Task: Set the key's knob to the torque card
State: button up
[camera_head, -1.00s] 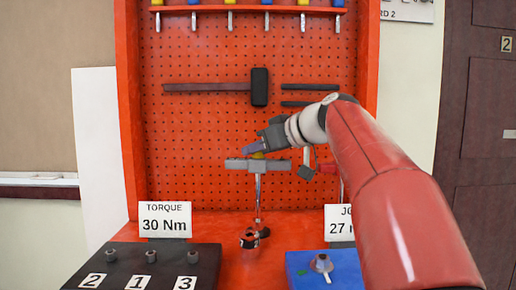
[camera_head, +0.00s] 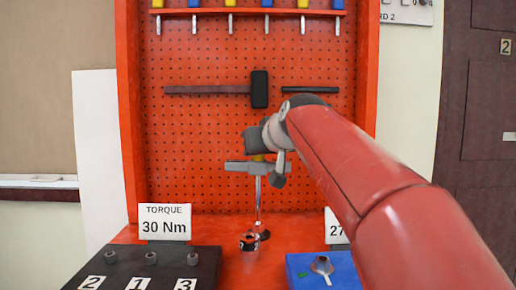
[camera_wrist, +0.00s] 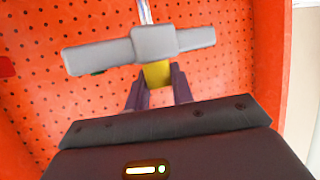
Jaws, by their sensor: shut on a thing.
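The key stands upright in front of the pegboard, with a chrome shaft (camera_head: 258,190), a grey crossbar (camera_head: 240,166) and a yellow knob (camera_head: 258,157) at its top. In the wrist view the knob (camera_wrist: 156,75) sits between the two dark purple fingers, just against the grey crossbar (camera_wrist: 100,56). My gripper (camera_wrist: 157,88) is shut on the knob. In the head view my wrist hides most of the fingers. The torque card (camera_head: 164,222) reads "TORQUE 30 Nm". No scale on the knob can be read.
A black block (camera_head: 130,270) with several studs and number tags 2, 1, 3 stands front left. A blue block (camera_head: 300,270) with a metal fitting is at right. A card reading "27" (camera_head: 337,228) is partly hidden by my arm.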

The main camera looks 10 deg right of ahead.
jog(key=o, duration=1)
jog(key=v, duration=0.8)
jog(key=shift+f, duration=0.1)
